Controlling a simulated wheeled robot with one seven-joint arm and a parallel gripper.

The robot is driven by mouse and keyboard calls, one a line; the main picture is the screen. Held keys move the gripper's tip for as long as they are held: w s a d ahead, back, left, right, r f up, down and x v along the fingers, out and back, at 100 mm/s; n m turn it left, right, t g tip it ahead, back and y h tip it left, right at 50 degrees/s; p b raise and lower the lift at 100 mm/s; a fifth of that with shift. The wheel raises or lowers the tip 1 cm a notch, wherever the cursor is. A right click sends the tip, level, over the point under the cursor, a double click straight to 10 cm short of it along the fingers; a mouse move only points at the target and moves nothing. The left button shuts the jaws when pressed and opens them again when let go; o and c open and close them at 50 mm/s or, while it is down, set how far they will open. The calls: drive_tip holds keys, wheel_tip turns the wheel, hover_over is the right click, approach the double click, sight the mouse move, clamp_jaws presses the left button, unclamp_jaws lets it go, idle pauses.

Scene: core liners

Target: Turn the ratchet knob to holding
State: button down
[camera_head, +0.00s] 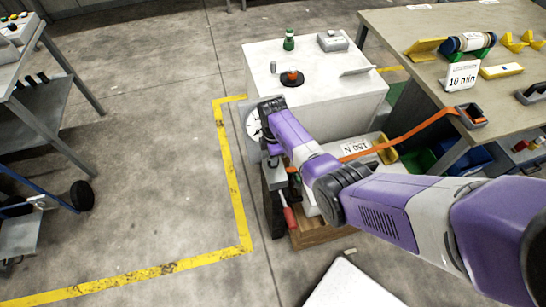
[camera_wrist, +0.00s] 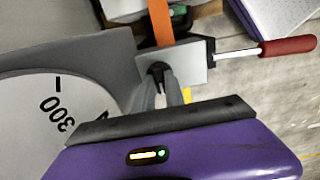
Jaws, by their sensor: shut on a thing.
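The ratchet shows in the wrist view as a grey metal plate (camera_wrist: 190,62) with a rod ending in a red handle (camera_wrist: 288,46) that points right. A small dark knob (camera_wrist: 157,68) sits on the plate. My gripper (camera_wrist: 163,80) has its two grey fingers close together on the knob. The fingers cover part of it, and I cannot read its setting. An orange strap (camera_wrist: 160,22) runs up from the plate. In the head view my arm hides most of the ratchet; the red handle (camera_head: 289,216) hangs below the wrist, and the orange strap (camera_head: 405,134) runs right.
A round dial (camera_wrist: 52,110) marked 300 is close at the left in the wrist view. A white cabinet (camera_head: 330,100) with small items on top stands behind my wrist. A workbench (camera_head: 400,30) with a "10 min" card (camera_head: 462,78) is at right. Yellow-lined floor lies open left.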

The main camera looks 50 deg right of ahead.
idle(0.5)
drive_tip(key=c, duration=1.4)
unclamp_jaws()
drive_tip(key=shift+r, duration=3.9)
